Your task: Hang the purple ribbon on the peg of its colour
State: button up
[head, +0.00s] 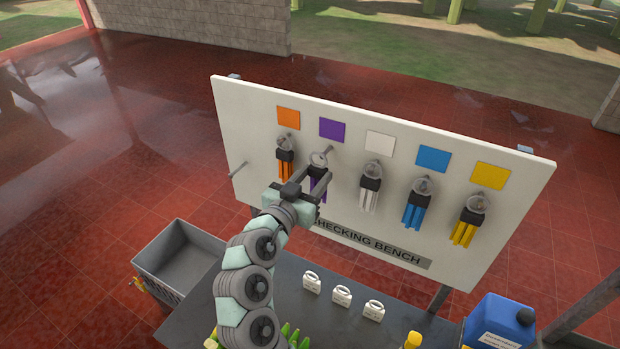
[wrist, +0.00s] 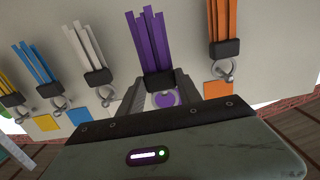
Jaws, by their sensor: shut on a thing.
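The purple ribbon (head: 317,188) hangs from a black clasp with a ring (head: 318,159) on top, in front of the board under the purple square (head: 332,130). My gripper (head: 318,176) is shut on its black clasp. In the wrist view, which is upside down, my gripper's fingers (wrist: 160,88) stand on both sides of the clasp (wrist: 160,80), and the purple strips (wrist: 150,40) spread above it. The purple peg (head: 328,150) shows at the ring; I cannot tell whether it passes through. Purple shows inside the ring in the wrist view.
An orange ribbon (head: 285,168) hangs close on the left, a white one (head: 367,196) on the right, then blue (head: 415,212) and yellow (head: 466,230). A bare peg (head: 238,169) stands at the board's left edge. A grey bin (head: 180,262) and dark bench lie below.

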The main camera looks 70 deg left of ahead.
jog(key=shift+p+x, duration=0.65)
jog(key=shift+x, duration=0.9)
jog(key=shift+w+a+f+b, duration=0.3)
jog(key=shift+w+f+b, duration=0.25)
jog(key=shift+b, duration=0.7)
jog(key=o, duration=1.4)
jog(key=shift+s, duration=0.2)
jog(key=b+v, duration=0.3)
jog(key=v, duration=0.7)
jog(key=shift+s+d, duration=0.2)
jog(key=shift+d, duration=0.05)
jog(key=shift+r, duration=0.1)
